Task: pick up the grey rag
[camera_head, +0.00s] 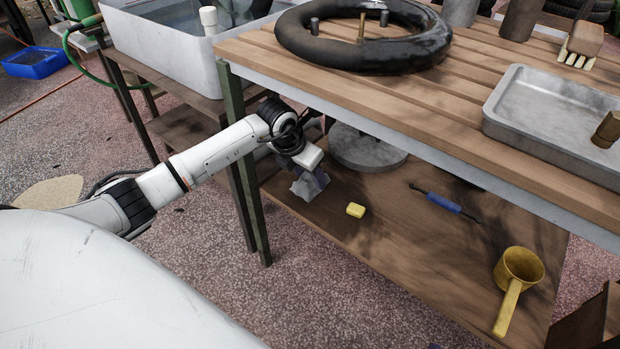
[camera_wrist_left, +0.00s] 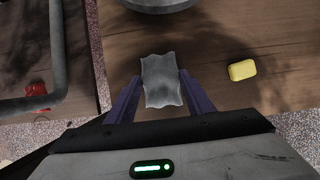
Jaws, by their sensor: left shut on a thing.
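The grey rag (camera_head: 304,188) is at the left end of the cart's lower wooden shelf (camera_head: 400,235), just below my left gripper (camera_head: 313,176). In the left wrist view the rag (camera_wrist_left: 161,82) is a crumpled grey cloth between the two purple fingers of my left gripper (camera_wrist_left: 162,88), which are shut on it. I cannot tell whether the rag is still touching the shelf. My right gripper is in neither view.
A yellow block (camera_head: 356,210) lies on the shelf right of the rag. A round grey base (camera_head: 367,148) stands behind it. A blue-handled tool (camera_head: 442,202) and a yellow ladle (camera_head: 519,268) lie further right. The slatted tabletop (camera_head: 400,107) overhangs the shelf, with a dark leg (camera_head: 245,165) beside my arm.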

